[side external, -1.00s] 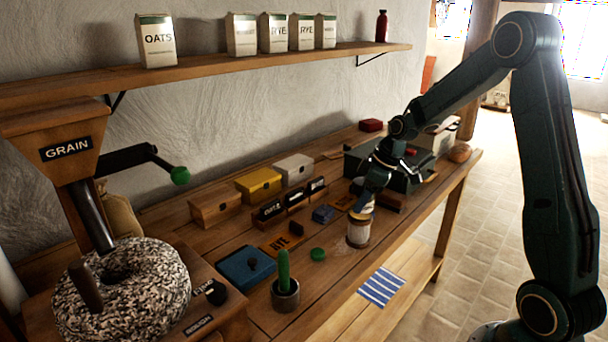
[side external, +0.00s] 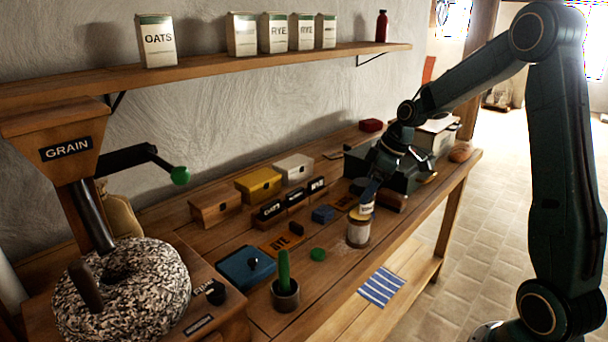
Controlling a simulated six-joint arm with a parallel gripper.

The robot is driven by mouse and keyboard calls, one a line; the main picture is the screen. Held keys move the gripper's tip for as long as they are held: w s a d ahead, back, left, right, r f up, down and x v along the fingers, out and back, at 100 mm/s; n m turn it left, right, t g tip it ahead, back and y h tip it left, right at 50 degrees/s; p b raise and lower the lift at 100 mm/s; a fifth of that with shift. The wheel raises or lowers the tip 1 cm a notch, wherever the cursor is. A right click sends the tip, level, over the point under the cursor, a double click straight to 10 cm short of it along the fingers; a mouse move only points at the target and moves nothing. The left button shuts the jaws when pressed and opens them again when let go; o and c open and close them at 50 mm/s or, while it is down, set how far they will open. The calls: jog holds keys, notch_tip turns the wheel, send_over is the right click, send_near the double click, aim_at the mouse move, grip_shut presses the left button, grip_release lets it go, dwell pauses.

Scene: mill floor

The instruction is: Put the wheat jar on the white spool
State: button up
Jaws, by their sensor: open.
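A small jar (side external: 358,235) with a pale upper part and brown lower part stands upright near the front edge of the bench; I cannot read a label on it, so I cannot confirm it is the wheat jar. My gripper (side external: 366,208) is open at the jar's top, tilted, coming in from the upper right. I cannot tell whether the fingers touch the jar. I cannot make out a white spool; the area behind my wrist is partly hidden.
A mortar with a green pestle (side external: 285,292), a green disc (side external: 318,254) and a blue box (side external: 246,267) lie to the left. A yellow box (side external: 258,184) and white box (side external: 294,167) stand behind. A dark green case (side external: 405,177) is behind my wrist. A shelf (side external: 210,67) runs above.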

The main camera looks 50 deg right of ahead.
jog(key=v, duration=0.8)
jog(key=shift+r, duration=0.2)
jog(key=shift+s, duration=0.1)
jog(key=s+a+r+m+h, duration=0.1)
jog(key=s+a+r, duration=0.25)
jog(key=a, duration=0.25)
jog(key=s+a+r+m, duration=0.1)
jog(key=s+a+r, duration=0.1)
jog(key=s+a, duration=0.3)
jog(key=s+a+f+m, duration=0.1)
jog(key=s+a, duration=0.2)
jog(key=s, duration=0.3)
jog(key=s+a+f+m+t+h, duration=0.1)
jog(key=s+a+m, duration=0.1)
jog(key=s+a, duration=0.2)
jog(key=shift+s+t, duration=0.3)
jog(key=shift+s, duration=0.95)
